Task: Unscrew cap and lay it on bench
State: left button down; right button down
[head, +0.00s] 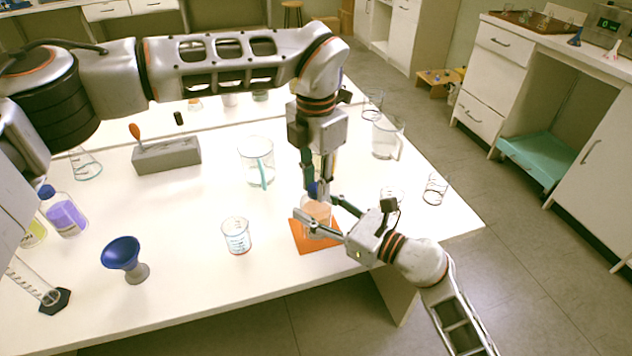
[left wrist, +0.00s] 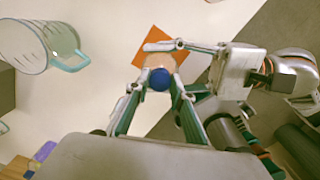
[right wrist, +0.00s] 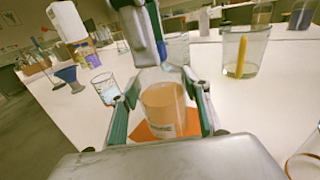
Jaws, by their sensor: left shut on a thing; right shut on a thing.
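The bottle (right wrist: 165,108) is clear glass with orange liquid and a pale label. It stands upright over the orange mat (head: 308,243) near the bench's front edge. My right gripper (head: 317,208) is shut around the bottle's body from the side. The blue cap (left wrist: 159,78) is between the fingertips of my left gripper (left wrist: 157,83), which points down from above and is shut on it. The cap is in line with the bottle's mouth. Whether it still touches the neck I cannot tell, as the fingers hide the join.
A blue funnel (head: 122,253) and a small beaker (head: 236,236) stand left on the white bench (head: 190,280). A large jug (head: 257,162) is behind the bottle, another (head: 386,138) further right. Bare bench lies between the funnel and beaker.

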pick_arm(q)
jog(key=n, duration=2.1)
jog(key=shift+n, duration=0.3)
jog(key=n, duration=0.5)
jog(key=shift+r, duration=0.1)
jog(key=shift+n, duration=0.3)
jog(key=shift+r, duration=0.2)
jog(key=shift+r, duration=0.85)
